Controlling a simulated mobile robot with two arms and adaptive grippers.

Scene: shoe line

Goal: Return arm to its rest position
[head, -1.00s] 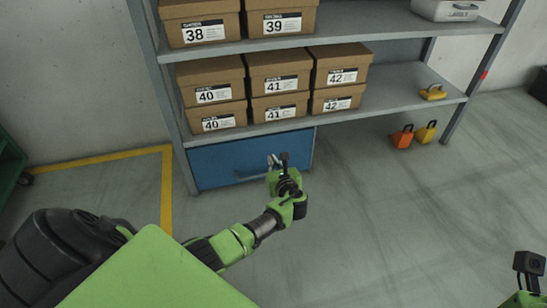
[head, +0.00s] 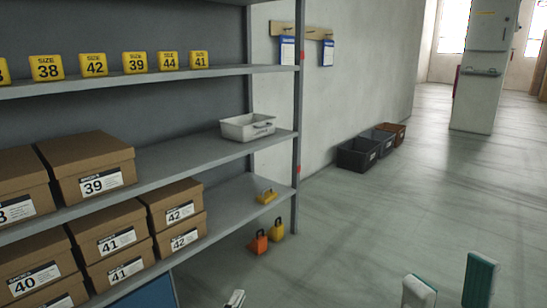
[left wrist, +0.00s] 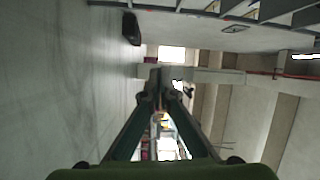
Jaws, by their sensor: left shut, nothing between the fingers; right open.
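My left gripper (head: 236,298) shows only as a small tip at the bottom edge of the head view, in front of the shelf's blue lower front. In the left wrist view its two dark fingers (left wrist: 160,82) run together at their tips, shut with nothing between them. My right gripper (head: 450,278) is at the bottom right of the head view. Its two pale-and-green fingers stand apart, open and empty, over the floor. Most of both arms is out of view.
The shelf (head: 190,152) fills the left, holding shoe boxes (head: 105,235), yellow size blocks (head: 135,62) and a grey bin (head: 248,127). Orange (head: 259,242) and yellow (head: 277,229) padlock-like items stand on the floor. Dark crates (head: 358,154) line the wall. The floor at right is open.

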